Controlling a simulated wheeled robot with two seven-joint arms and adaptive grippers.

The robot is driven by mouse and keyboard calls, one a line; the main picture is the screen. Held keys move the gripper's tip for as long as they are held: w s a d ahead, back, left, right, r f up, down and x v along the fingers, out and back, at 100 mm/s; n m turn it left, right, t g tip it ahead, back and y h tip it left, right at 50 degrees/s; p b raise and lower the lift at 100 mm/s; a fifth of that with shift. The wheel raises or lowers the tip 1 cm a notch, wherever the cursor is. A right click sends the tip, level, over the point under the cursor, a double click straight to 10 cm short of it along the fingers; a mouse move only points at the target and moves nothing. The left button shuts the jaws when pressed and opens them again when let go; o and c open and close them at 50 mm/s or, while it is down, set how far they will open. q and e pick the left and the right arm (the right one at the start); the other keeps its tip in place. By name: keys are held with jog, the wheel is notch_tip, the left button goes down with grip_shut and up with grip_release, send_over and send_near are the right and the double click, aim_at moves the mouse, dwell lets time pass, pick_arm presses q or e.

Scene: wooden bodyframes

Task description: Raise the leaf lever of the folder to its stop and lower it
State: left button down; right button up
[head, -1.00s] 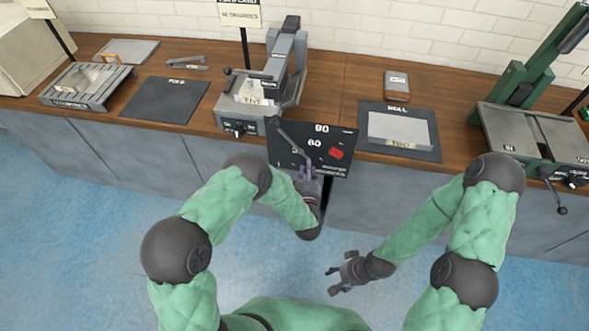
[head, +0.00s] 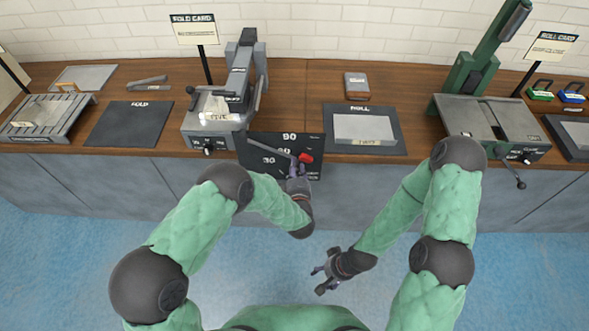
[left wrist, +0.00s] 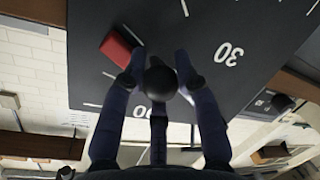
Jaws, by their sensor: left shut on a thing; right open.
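The folder (head: 195,127) is a grey machine on the wooden counter, left of the middle in the head view. Its leaf lever (head: 266,147) is a thin grey rod slanting right across a dark angle plate (head: 258,138) marked 30, 60 and 90. A red stop block (head: 305,157) sits on the plate close to the lever's end; contact cannot be told. My left gripper (head: 297,172) is shut on the lever's black ball knob (left wrist: 158,80); the red block (left wrist: 117,48) shows beside one finger in the left wrist view. My right gripper (head: 322,280) is open, empty, in front of the counter.
A dark fold mat (head: 130,125) and slotted tray (head: 45,118) lie left of the folder. A roll mat (head: 375,149) with a grey sheet lies to the right. A green machine (head: 480,75) stands farther right. The floor before the counter is clear.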

pick_arm(q)
jog(key=shift+d+f, duration=0.1)
jog(key=shift+d, duration=0.05)
jog(key=c, duration=0.9)
grip_release()
jog(key=shift+d, duration=0.1)
jog(key=shift+s, duration=0.1)
jog(key=s, duration=0.4)
jog(key=s+r, duration=0.1)
jog(key=s, duration=0.2)
jog(key=s+r, duration=0.1)
jog(key=s, duration=0.3)
jog(key=shift+s+d, duration=0.25)
jog(key=shift+s, duration=0.1)
